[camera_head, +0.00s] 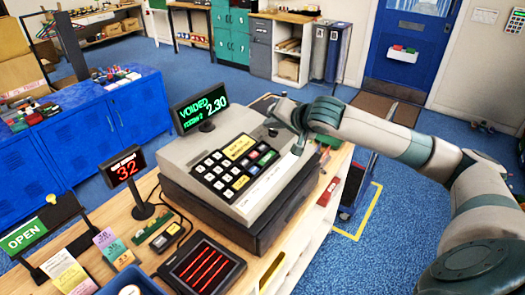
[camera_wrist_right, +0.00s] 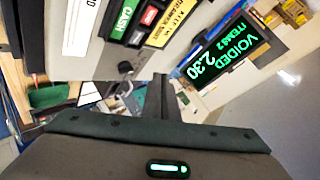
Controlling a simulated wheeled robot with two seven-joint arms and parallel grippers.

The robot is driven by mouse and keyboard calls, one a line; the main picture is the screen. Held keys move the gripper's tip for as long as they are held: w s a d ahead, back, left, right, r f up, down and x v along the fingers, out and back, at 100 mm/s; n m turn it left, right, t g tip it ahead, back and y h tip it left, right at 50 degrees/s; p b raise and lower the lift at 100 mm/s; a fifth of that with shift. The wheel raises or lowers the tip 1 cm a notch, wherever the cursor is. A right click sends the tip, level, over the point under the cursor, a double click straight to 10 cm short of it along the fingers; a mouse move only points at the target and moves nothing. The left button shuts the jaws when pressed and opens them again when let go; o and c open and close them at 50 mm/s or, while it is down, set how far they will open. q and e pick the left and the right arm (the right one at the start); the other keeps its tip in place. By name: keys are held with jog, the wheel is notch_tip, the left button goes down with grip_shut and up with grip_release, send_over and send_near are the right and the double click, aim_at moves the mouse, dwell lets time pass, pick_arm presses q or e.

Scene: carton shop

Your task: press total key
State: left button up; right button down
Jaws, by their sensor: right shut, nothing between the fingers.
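The cash register (camera_head: 222,165) stands on a wooden counter, with its sloped keypad facing the front right. The keypad has several white, yellow, green, red and dark keys. In the right wrist view a green CASH key (camera_wrist_right: 121,17), a red key (camera_wrist_right: 150,16) and a large yellow key (camera_wrist_right: 170,20) show close up; which key is the total key I cannot read. The register's display (camera_head: 201,106) reads VOIDED and 2.30. My right gripper (camera_head: 297,148) is shut and empty, beside the keypad's upper right corner. It also shows in the right wrist view (camera_wrist_right: 160,82), apart from the keys. My left gripper is out of view.
A small display reading 32 (camera_head: 124,166) stands on the counter left of the register. A dark pad with red lines (camera_head: 202,266) lies in front. Paper tags and an OPEN sign (camera_head: 23,236) are at the left. Blue cabinets (camera_head: 70,135) stand behind.

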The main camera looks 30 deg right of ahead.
jog(key=f+b, duration=0.1)
jog(key=f, duration=0.1)
jog(key=w+f+b, duration=0.1)
jog(key=f+b, duration=0.1)
jog(key=shift+a+f, duration=0.2)
jog(key=shift+f, duration=0.15)
jog(key=shift+w+a+f+b, duration=0.15)
jog(key=shift+f+b, duration=0.35)
jog(key=shift+f, duration=0.5)
dwell(0.6)
jog(key=shift+w+f, duration=0.2)
jog(key=shift+f, duration=0.6)
dwell(1.4)
jog(key=shift+r, duration=0.15)
jog(key=shift+s+r+p, duration=0.15)
jog(key=shift+r+p, duration=0.5)
jog(key=shift+p, duration=0.1)
jog(key=r+p, duration=0.3)
jog(key=s+r+p, duration=0.1)
jog(key=r, duration=0.1)
jog(key=shift+d, duration=0.25)
